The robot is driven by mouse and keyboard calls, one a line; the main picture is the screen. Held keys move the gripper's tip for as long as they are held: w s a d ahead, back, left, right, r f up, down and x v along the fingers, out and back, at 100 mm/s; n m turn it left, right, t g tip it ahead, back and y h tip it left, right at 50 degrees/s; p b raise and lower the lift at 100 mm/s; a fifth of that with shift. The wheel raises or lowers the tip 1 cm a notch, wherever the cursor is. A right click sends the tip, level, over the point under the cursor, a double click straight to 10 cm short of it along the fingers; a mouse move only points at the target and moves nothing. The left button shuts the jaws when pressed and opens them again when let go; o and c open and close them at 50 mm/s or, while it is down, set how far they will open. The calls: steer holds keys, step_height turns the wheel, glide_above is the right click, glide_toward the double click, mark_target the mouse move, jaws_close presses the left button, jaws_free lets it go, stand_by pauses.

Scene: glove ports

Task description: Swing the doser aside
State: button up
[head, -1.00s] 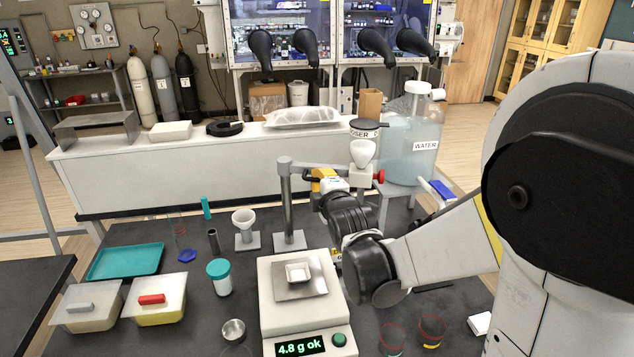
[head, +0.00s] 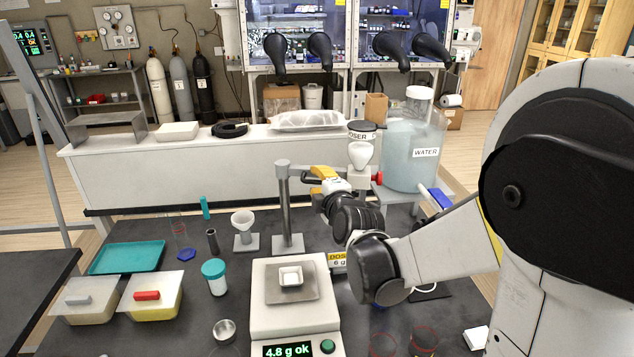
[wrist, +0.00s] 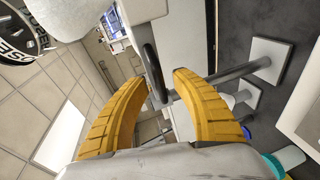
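The doser (head: 361,133) is a white canister with a dark labelled band and a white funnel below it. It hangs on a side arm to the right of a grey metal post (head: 284,205), behind the scale and right of the pan. In the wrist view the doser (wrist: 28,32) fills the upper left corner. My gripper (head: 318,176) has yellow fingers and is between the post and the doser. In the wrist view my gripper (wrist: 158,84) is open, with a gap between the fingertips. A dark bar (wrist: 152,68) shows at that gap; I cannot tell whether it is touched.
The scale (head: 295,315) reads "4.8 g ok" and bears a small white dish (head: 290,277). A funnel stand (head: 244,240) is left of the post. A large water bottle (head: 412,150) stands close behind the doser to the right. Glass beakers (head: 424,340) are at the front right.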

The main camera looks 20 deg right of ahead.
steer(key=shift+s, duration=0.1)
steer(key=d+v, duration=0.1)
steer(key=v, duration=1)
steer(key=shift+s+a, duration=0.4)
steer(key=shift+a, duration=0.1)
steer(key=s+a+f+m+g+b, duration=0.1)
steer(key=s+f+m+g, duration=0.3)
steer(key=s+m, duration=0.4)
steer(key=s+a+f+m+g+y+b, duration=0.1)
steer(key=s+a+f+m+g, duration=0.3)
steer(key=s+f+m, duration=0.2)
steer(key=s+m, duration=0.2)
steer(key=s, duration=0.2)
steer(key=shift+s+a+g, duration=0.3)
steer(key=shift+a+g, duration=0.05)
steer(key=shift+g, duration=0.05)
